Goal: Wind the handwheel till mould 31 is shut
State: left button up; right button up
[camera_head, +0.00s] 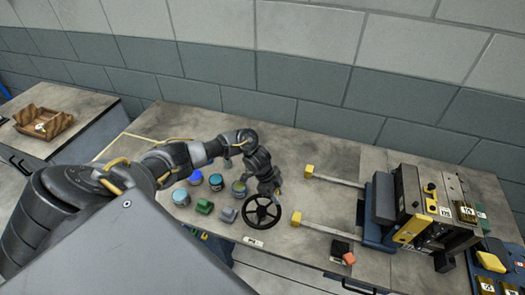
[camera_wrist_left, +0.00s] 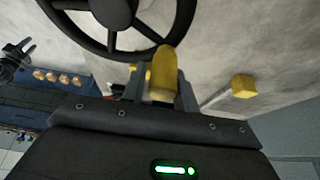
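The black handwheel (camera_head: 262,211) stands at the bench's front edge, left of the rails. Its rim and spokes also cross the top of the left wrist view (camera_wrist_left: 112,48). My left gripper (camera_head: 276,188) is at the wheel's far side. In the left wrist view, a yellow knob (camera_wrist_left: 163,74) at the wheel's rim sits between my left fingers, which appear closed on its sides. The mould press (camera_head: 405,210), with dark blocks and yellow parts, stands at the right; its number is too small to read, and I cannot tell the gap between its blocks. My right gripper is not in view.
Two rails with yellow ends (camera_head: 309,171) run from the press toward the wheel. Several small pots (camera_head: 216,181) and green and grey blocks stand left of the wheel. A black and orange block (camera_head: 341,251) lies near the front edge. A wooden crate (camera_head: 42,124) is at far left.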

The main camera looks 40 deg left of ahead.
pick_arm(q)
jog(key=o, duration=0.5)
jog(key=shift+s, duration=0.55)
jog(key=shift+o, duration=0.2)
jog(key=shift+w+f, duration=0.1)
jog(key=shift+w+a+r, duration=0.1)
jog(key=shift+r, duration=0.1)
notch_tip(320, 180, up, 6)
jog(key=p, duration=0.6)
jog(key=shift+r, duration=1.4)
